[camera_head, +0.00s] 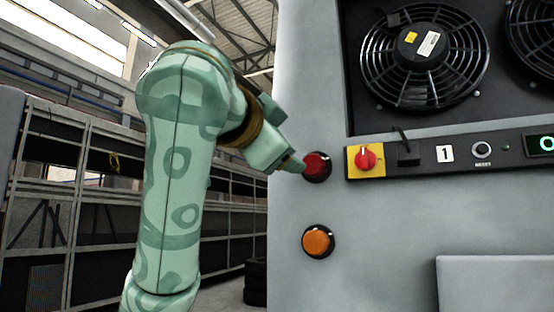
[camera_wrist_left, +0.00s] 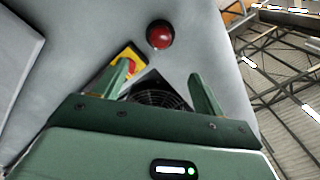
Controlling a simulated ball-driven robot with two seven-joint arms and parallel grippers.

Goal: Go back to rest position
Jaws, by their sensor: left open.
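My left arm comes in from the left in the head view. Its gripper (camera_head: 291,164) is at the grey machine panel, just left of the red button (camera_head: 318,167), and its tip overlaps that button's edge in the picture. In the left wrist view my left gripper (camera_wrist_left: 160,72) has its two green fingers spread with nothing between them. The red button (camera_wrist_left: 160,35) shows there beyond the fingertips. I cannot tell whether a finger touches the panel. My right gripper is not in view.
The grey panel (camera_head: 380,230) fills the right side. It carries an orange button (camera_head: 318,241), a red knob on a yellow plate (camera_head: 366,159), a reset button (camera_head: 481,150) and a fan (camera_head: 424,57). Metal shelving (camera_head: 75,170) stands behind at left.

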